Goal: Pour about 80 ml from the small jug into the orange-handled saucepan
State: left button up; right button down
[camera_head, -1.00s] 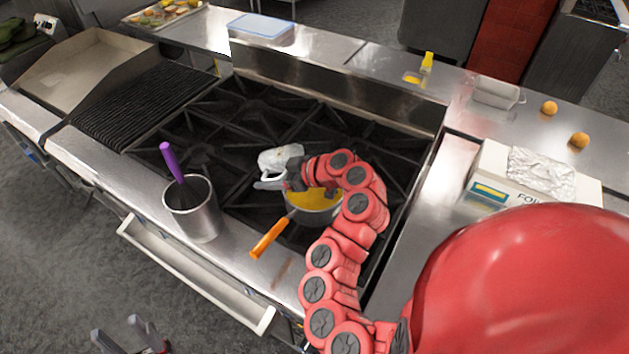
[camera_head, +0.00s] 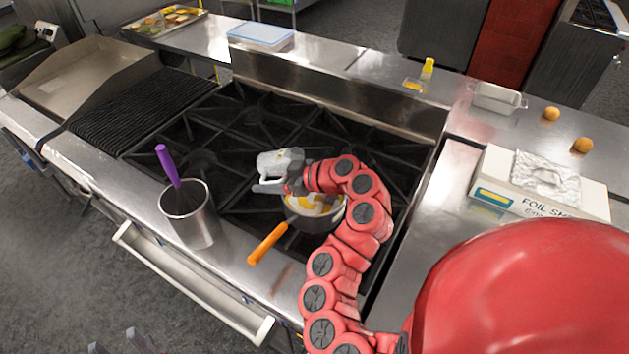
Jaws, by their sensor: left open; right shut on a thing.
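The small jug (camera_head: 277,164), pale and translucent, is above the stove, just behind the saucepan's left rim, and looks tilted. My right gripper (camera_head: 291,182) is shut on it; the arm partly hides the grip. The saucepan (camera_head: 329,221) stands on the burner grate below and to the right, its orange handle (camera_head: 267,244) pointing front-left. In the pan is orange-yellow content (camera_head: 318,200) with white patches. I cannot make out a stream between jug and pan. My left gripper (camera_head: 117,346) is open and empty at the bottom left edge, mostly cut off.
A steel container (camera_head: 194,220) with a purple-handled utensil (camera_head: 168,165) stands on the front ledge left of the pan. A foil box (camera_head: 540,199) lies on the right counter. A yellow bottle (camera_head: 427,69) and a blue-lidded box (camera_head: 260,37) are at the back.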

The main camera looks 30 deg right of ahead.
jog(key=shift+r+t+y+b, duration=0.3)
jog(key=shift+t+b, duration=0.1)
jog(key=shift+b, duration=0.4)
jog(key=shift+s+d+r+t+y+p, duration=0.25)
jog(key=shift+s+d+r+t, duration=0.1)
jog(key=shift+r, duration=0.25)
jog(key=shift+s+d+r+t+y+p, duration=0.2)
jog(key=shift+s+d+r+t+y, duration=0.1)
jog(key=shift+r, duration=0.25)
dwell(0.5)
